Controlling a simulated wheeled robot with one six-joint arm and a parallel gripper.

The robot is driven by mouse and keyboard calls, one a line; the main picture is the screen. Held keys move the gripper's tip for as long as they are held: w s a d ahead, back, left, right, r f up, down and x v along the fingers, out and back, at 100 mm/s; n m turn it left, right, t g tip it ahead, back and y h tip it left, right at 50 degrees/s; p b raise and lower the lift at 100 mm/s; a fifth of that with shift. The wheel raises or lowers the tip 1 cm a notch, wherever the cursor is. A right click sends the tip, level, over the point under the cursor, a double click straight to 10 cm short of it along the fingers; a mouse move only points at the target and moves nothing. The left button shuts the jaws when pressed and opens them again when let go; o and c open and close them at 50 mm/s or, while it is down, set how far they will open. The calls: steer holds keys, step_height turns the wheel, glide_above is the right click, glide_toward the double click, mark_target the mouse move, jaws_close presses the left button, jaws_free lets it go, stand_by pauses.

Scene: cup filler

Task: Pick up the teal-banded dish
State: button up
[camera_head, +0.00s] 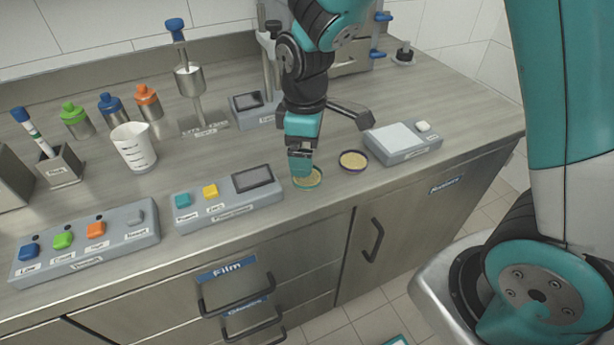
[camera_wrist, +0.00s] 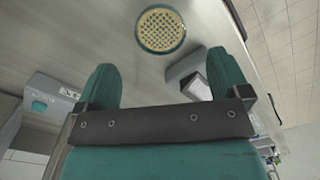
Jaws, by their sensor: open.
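The teal-banded dish (camera_head: 310,181) sits on the counter near its front edge, with a tan, textured content. In the wrist view a round dish with a greenish-teal rim (camera_wrist: 160,30) lies ahead of the fingers, between their lines but beyond the tips. My gripper (camera_head: 300,168) is just above and beside the teal-banded dish in the head view, partly covering its far side. In the wrist view my gripper (camera_wrist: 165,78) has its two teal fingers spread wide, with nothing between them.
A purple-rimmed dish (camera_head: 353,160) sits close to the right. A grey scale-like device (camera_head: 402,142) stands further right. A button panel with a screen (camera_head: 228,198) is close on the left. A white beaker (camera_head: 134,147) and several capped bottles stand further left.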

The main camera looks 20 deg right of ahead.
step_height(320, 180, down, 6)
steer(key=shift+a, duration=0.1)
stand_by(0.4)
steer(key=c, duration=1)
